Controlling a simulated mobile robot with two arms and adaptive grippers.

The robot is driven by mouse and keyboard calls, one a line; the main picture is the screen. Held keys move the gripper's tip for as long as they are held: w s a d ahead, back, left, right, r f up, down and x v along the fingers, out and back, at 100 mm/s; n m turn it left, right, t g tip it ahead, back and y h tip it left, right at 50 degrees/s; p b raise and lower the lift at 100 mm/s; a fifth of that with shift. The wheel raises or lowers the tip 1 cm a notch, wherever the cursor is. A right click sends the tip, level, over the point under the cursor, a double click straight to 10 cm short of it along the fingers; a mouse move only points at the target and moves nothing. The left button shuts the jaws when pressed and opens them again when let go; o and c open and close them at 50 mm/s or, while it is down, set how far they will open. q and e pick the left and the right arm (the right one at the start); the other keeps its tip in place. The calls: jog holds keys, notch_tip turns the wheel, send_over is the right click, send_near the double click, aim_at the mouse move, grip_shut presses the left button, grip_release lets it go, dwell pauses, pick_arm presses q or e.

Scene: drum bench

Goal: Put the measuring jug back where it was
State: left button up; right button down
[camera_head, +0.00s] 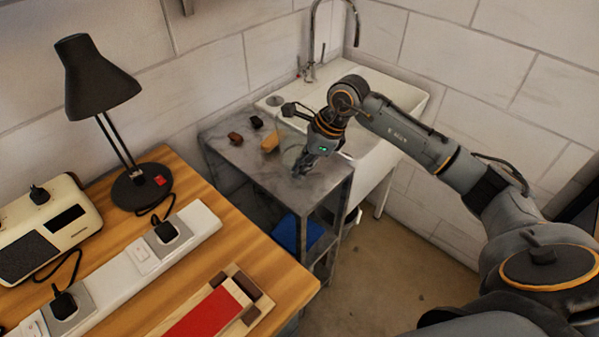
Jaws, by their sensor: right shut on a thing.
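A clear, see-through vessel, which looks like the measuring jug (290,155), is on or just above the grey metal side table (240,160). My right gripper (302,168) reaches in from the right, points down, and is shut on the jug at its right side. The gripper and wrist hide part of the jug, and its outline is faint. I cannot tell whether its base touches the tabletop. My left gripper is not in view.
A yellow sponge-like block (270,142), a brown block (235,138) and a small black item (256,122) lie left of the jug. A white sink (390,125) with a tall tap (313,35) stands behind. A wooden bench (250,250) with a black lamp (92,80) is at left.

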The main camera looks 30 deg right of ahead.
jog(key=shift+w+f, duration=0.2)
jog(key=shift+a+f+p, duration=0.1)
jog(key=shift+f+p, duration=0.3)
notch_tip(320, 180, down, 2)
jog(key=shift+f+p, duration=0.1)
jog(key=shift+p, duration=0.45)
jog(key=shift+f, duration=0.1)
jog(key=shift+f+b, duration=0.15)
jog(key=shift+b, duration=0.15)
jog(key=c, duration=1.5)
grip_release()
jog(key=shift+o, duration=0.2)
